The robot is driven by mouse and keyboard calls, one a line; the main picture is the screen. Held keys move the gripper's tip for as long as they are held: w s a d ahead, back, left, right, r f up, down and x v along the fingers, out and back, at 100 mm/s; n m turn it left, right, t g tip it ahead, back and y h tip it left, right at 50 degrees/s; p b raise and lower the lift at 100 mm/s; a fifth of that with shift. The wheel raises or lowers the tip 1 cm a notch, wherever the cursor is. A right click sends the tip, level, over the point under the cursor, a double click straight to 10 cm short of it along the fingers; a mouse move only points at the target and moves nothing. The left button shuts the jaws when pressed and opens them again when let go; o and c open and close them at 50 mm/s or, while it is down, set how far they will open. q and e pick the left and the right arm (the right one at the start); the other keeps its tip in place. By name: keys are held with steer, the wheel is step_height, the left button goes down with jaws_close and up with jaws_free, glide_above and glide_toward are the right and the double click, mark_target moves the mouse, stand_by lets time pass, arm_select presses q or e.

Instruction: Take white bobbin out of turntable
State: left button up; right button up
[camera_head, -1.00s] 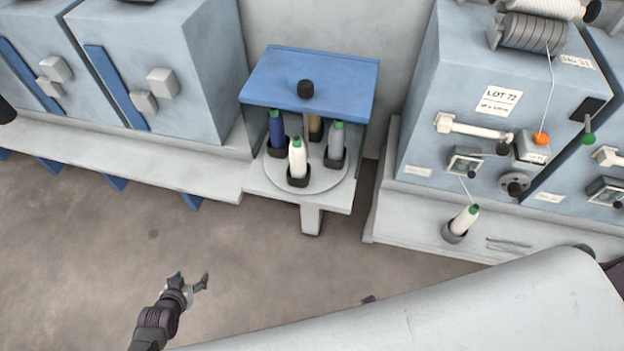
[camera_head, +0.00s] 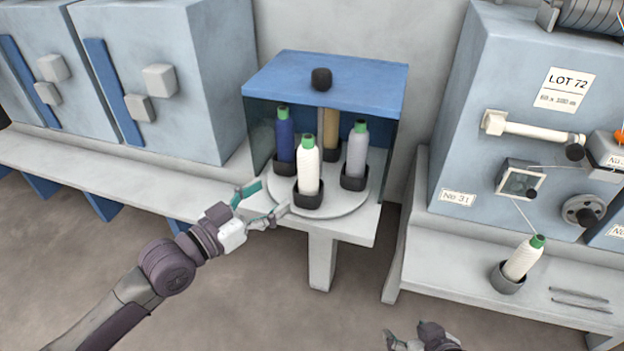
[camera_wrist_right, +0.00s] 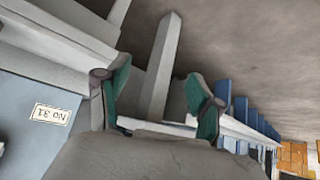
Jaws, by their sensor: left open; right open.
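The white bobbin (camera_head: 307,168) with a green top stands upright in a black cup at the front of the round turntable (camera_head: 343,200). Blue (camera_head: 285,140), grey (camera_head: 356,150) and tan (camera_head: 331,128) bobbins stand in the turntable around it. My left gripper (camera_head: 263,202) is open and empty, just left of the white bobbin's cup, at the turntable's front left edge. My right gripper (camera_head: 418,343) shows only partly at the bottom edge of the head view. In the right wrist view its fingers (camera_wrist_right: 160,100) are spread with nothing between them.
A blue-topped cabinet (camera_head: 360,82) with a black knob (camera_head: 322,79) covers the turntable. A post stands between the bobbins. At right, a machine (camera_head: 470,130) has another white bobbin (camera_head: 523,258) in a cup on its ledge. The front of the turntable is open.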

mark_target(301, 175)
arm_select(q)
steer(key=x, duration=0.5)
steer(key=shift+w+d+b, duration=0.25)
steer(key=shift+w+b, duration=0.05)
steer(key=b+x, duration=0.1)
steer(key=x, duration=0.3)
steer(key=shift+w+d+f, duration=0.1)
steer(key=shift+d+f, duration=0.05)
steer(key=shift+d, duration=0.15)
steer(key=shift+w+d, duration=0.3)
steer(key=shift+w, duration=0.05)
steer(key=c, duration=1.3)
arm_select(e)
steer(key=w+a+r+t+y, duration=0.1)
steer(key=w+a+r+t, duration=0.1)
steer(key=w+r+t, duration=0.3)
steer(key=shift+w+a+r+y, duration=0.3)
steer(key=shift+w+r, duration=0.05)
steer(key=shift+w, duration=0.35)
